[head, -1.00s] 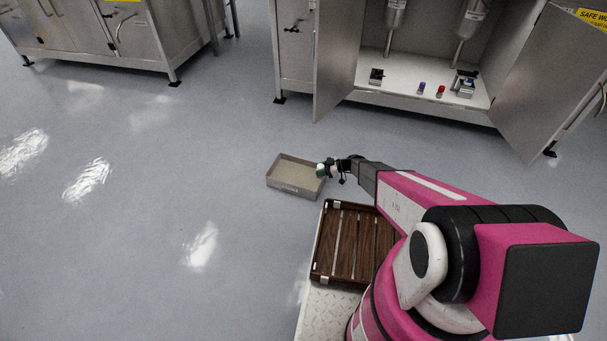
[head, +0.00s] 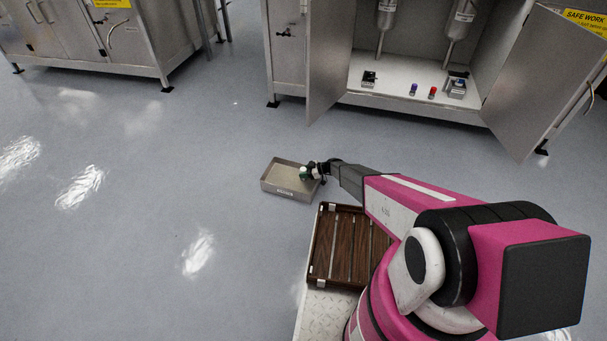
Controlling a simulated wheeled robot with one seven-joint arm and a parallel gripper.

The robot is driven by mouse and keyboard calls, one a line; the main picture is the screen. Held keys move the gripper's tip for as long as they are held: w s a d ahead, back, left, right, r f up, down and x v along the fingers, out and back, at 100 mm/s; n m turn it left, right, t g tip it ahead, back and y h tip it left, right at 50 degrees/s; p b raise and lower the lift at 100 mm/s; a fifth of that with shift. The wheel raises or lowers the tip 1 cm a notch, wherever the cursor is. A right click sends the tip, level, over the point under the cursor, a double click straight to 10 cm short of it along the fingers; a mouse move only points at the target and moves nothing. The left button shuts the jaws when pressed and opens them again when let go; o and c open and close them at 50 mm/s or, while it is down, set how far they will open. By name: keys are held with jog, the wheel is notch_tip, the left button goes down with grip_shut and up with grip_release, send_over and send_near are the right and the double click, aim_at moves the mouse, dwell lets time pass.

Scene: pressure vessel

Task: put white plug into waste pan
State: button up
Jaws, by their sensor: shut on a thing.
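The waste pan (head: 290,193) is a shallow beige-grey tray with a label on its front wall. It lies on the floor at the middle of the head view. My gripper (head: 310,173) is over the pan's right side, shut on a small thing. Small white (head: 318,172) and green patches show at the gripper's end. The held thing is too small and too covered by the fingers to make out fully; it may be the white plug. I cannot tell its exact height above the pan.
An open steel cabinet (head: 405,83) at the back holds a purple plug (head: 413,90), a red plug (head: 432,92) and small metal fittings. Its doors stand open. A wooden slatted tray (head: 336,245) is on my base. The floor left of the pan is clear.

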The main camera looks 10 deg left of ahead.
jog(key=shift+f, duration=0.25)
jog(key=o, duration=1.1)
jog(key=s+v, duration=0.1)
jog(key=v, duration=1.1)
jog(key=s+d+r+m+h, duration=0.4)
jog(key=s+d+r, duration=0.5)
jog(key=r, duration=0.5)
jog(key=s+d+r+m+h, duration=0.5)
jog(key=s+d+r+m, duration=0.3)
jog(key=r, duration=0.7)
jog(key=s+d+r+m+t+h, duration=0.1)
jog(key=s+d+r+m+h, duration=0.3)
jog(key=s+d+r+m, duration=0.3)
jog(key=shift+s+d+r+h, duration=0.1)
jog(key=shift+s+d+r, duration=0.5)
jog(key=shift+r, duration=0.65)
jog(key=shift+s+d+r+h, duration=0.1)
jog(key=shift+s+d+r, duration=0.5)
jog(key=shift+r, duration=0.6)
jog(key=shift+s+d+r+h, duration=0.1)
jog(key=shift+s+d+r, duration=0.5)
jog(key=shift+r, duration=0.65)
